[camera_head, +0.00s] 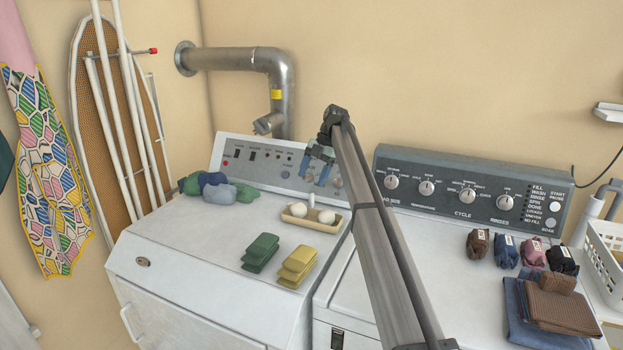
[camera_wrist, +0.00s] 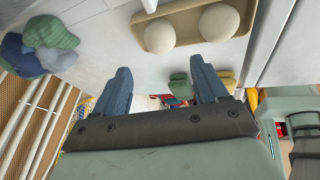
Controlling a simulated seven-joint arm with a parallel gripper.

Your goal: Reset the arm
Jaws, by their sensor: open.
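My gripper (camera_head: 322,172) is above the back of the left machine, in front of its control panel. In the wrist view its two blue fingers (camera_wrist: 160,92) stand wide apart with nothing between them. My arm reaches up from the bottom right of the head view and crosses the gap between the two machines. The gripper is apart from the tray and the cloths below it.
The left machine (camera_head: 190,262) holds bunched socks (camera_head: 218,190), a tan tray (camera_head: 300,219) with white balls, and folded green (camera_head: 262,250) and yellow (camera_head: 297,264) cloths. Rolled socks (camera_head: 478,243) and folded cloths (camera_head: 560,311) lie on the right machine. A metal duct (camera_head: 282,85) rises behind.

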